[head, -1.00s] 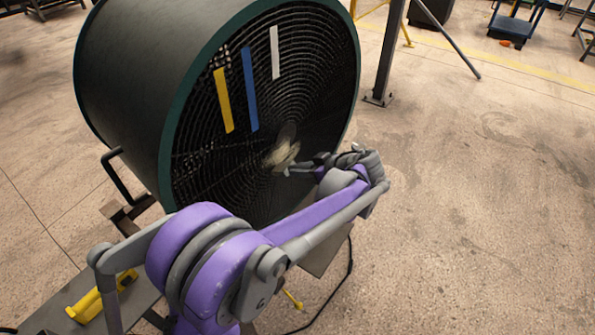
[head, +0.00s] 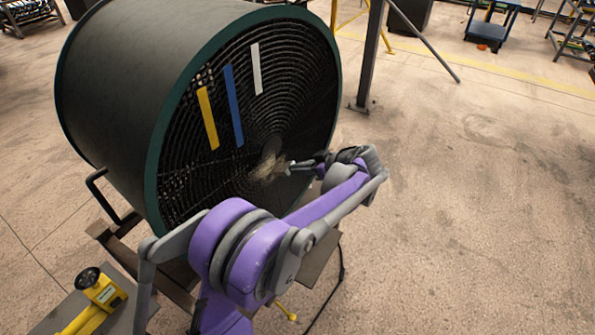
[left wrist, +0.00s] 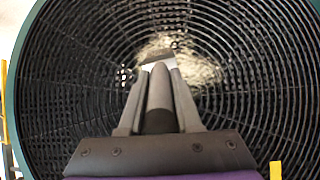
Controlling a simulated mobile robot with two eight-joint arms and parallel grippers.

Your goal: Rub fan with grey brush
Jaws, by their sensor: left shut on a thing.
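The large fan (head: 180,100) has a dark green drum and a black round grille; the grille fills most of the left wrist view (left wrist: 75,110). A pale, dusty-looking patch (head: 267,167) lies near the grille's middle; it also shows in the left wrist view (left wrist: 205,68). My left gripper (head: 297,165) is in front of the grille, just right of the patch in the head view. I cannot tell whether the brush touches the grille. My right gripper is out of view.
Yellow, blue (head: 233,105) and white strips lie across the upper grille. A yellow tool (head: 100,290) is on a grey surface at the lower left. A dark post (head: 372,55) stands behind the fan. The floor on the right is clear.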

